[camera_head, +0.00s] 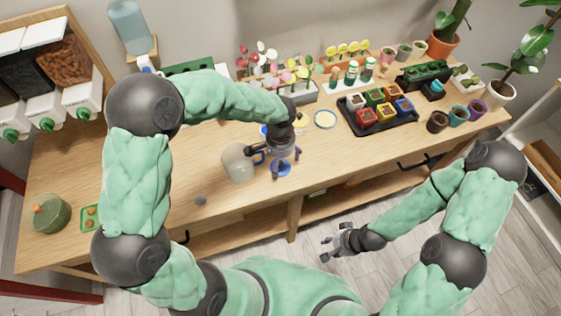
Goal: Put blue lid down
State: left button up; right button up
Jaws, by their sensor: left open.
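The blue lid (282,171) is a small blue disc at the front part of the wooden table (225,204), right of a grey mug (238,163). My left gripper (286,165) reaches down over the lid with its fingers spread. The fingers hide part of the lid, which appears to lie on the tabletop. I cannot tell whether the fingers touch it. My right gripper (327,248) is open and empty, low in front of the table and away from its things.
A black tray (366,129) with several colourful pots stands to the right. A yellow disc with a blue rim (325,120) lies behind the lid. Flowers and bottles line the back. The table right of the lid is clear.

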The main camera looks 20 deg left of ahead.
pick_arm(q)
notch_tip(320, 180, up, 10)
jog(key=p, duration=0.2)
pick_arm(e)
notch_tip(320, 180, up, 3)
jog(key=shift+f, duration=0.15)
